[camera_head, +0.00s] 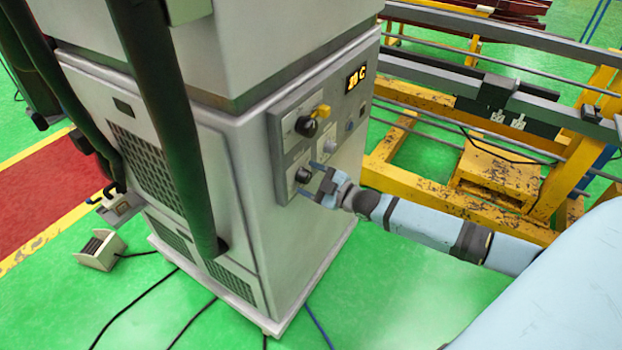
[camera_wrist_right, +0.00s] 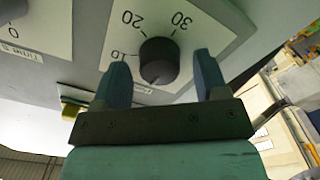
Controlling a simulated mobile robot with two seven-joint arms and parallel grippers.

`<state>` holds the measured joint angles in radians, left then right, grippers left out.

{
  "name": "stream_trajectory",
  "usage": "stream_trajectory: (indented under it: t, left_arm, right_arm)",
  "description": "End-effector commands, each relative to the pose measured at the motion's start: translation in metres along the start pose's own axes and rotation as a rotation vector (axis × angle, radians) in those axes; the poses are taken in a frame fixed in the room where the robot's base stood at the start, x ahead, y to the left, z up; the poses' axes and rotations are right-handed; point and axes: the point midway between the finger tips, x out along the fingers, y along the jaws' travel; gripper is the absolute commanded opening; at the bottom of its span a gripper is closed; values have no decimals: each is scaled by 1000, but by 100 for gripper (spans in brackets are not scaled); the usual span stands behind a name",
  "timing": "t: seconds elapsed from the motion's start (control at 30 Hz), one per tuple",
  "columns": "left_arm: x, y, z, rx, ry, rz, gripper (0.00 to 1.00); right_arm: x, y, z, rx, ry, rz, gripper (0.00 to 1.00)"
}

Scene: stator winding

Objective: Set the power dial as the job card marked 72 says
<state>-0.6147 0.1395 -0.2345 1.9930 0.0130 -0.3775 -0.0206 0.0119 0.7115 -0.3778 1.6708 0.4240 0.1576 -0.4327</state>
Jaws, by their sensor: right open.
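The grey machine cabinet (camera_head: 235,130) carries a control panel (camera_head: 278,135) on its right face. A small black dial knob (camera_head: 303,175) sits low on the panel. My right gripper (camera_head: 312,181) is open there, its blue fingers on either side of the knob. In the right wrist view the knob (camera_wrist_right: 159,62) shows between the two fingertips, on a white plate with 10, 20 and 30 around it. I cannot tell whether the fingers touch it. The knob's light pointer mark faces the wrist; the lettering below it is too small to read. I see no job card marked 72. My left gripper is not in view.
A white plate labelled Timer (camera_wrist_right: 28,35) lies left in the wrist view. A yellow frame (camera_head: 440,150) stands right; cables cross the green floor.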

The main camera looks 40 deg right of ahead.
Motion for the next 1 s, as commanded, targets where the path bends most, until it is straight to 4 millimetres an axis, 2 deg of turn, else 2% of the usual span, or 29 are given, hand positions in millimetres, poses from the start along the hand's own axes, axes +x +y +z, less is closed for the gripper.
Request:
stream_trajectory:
  t: [0.07,0.27,0.67,1.0]
  left_arm:
    - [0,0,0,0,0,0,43]
    - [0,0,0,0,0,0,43]
    - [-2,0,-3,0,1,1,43]
    - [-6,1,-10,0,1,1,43]
  right_arm:
    - [0,0,0,0,0,0,65]
    - [0,0,0,0,0,0,19]
    - [0,1,-1,57,1,0,18]
    - [0,1,-1,307,0,-1,18]
